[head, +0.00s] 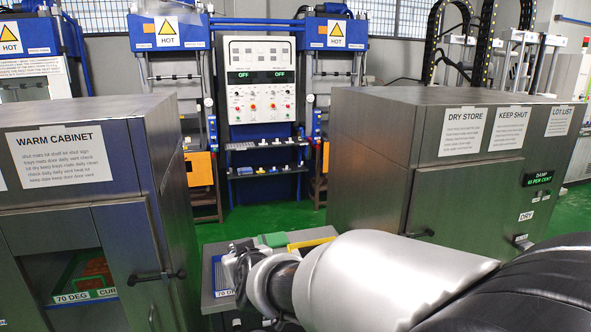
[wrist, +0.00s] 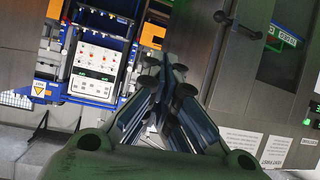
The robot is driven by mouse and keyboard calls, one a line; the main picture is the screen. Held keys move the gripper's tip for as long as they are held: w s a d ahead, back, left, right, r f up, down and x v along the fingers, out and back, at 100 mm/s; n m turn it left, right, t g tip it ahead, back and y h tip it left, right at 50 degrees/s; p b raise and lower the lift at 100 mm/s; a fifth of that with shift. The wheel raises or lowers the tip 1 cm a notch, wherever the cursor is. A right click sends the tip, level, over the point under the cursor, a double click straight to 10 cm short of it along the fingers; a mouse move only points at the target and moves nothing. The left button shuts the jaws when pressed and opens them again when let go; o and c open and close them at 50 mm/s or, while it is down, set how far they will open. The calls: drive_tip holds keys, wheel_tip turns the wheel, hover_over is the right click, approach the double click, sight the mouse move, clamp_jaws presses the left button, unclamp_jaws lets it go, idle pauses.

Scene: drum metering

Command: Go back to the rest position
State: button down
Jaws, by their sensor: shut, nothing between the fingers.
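My gripper (wrist: 158,66) shows in the wrist view with its dark fingers drawn together at the tips and nothing between them. It is in the air, apart from the cabinets. In the head view my silver arm reaches from the lower right toward the middle, and the finger ends cannot be made out there.
The warm cabinet (head: 95,200) stands at the left, its lower opening showing a green-edged tray (head: 68,280). The dry store (head: 375,150) stands at the right. Between them, a low bench (head: 212,262) with green and yellow items lies by my arm. Green floor (head: 240,218) is clear behind.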

drive_tip(key=s+d+m+g+h, duration=0.2)
drive_tip(key=s+d+g, duration=0.2)
drive_tip(key=s+d, duration=1.25)
drive_tip(key=s+d+f+m+g+h, duration=0.1)
drive_tip(key=s+d+f, duration=0.1)
drive_tip(key=s+d, duration=0.3)
drive_tip(key=s+d+f+m+g+h, duration=0.1)
drive_tip(key=s+d, duration=0.4)
drive_tip(key=s, duration=0.6)
drive_tip(key=shift+f+m+g+h, duration=0.35)
drive_tip(key=shift+m+g+h, duration=0.15)
drive_tip(key=shift+m, duration=0.1)
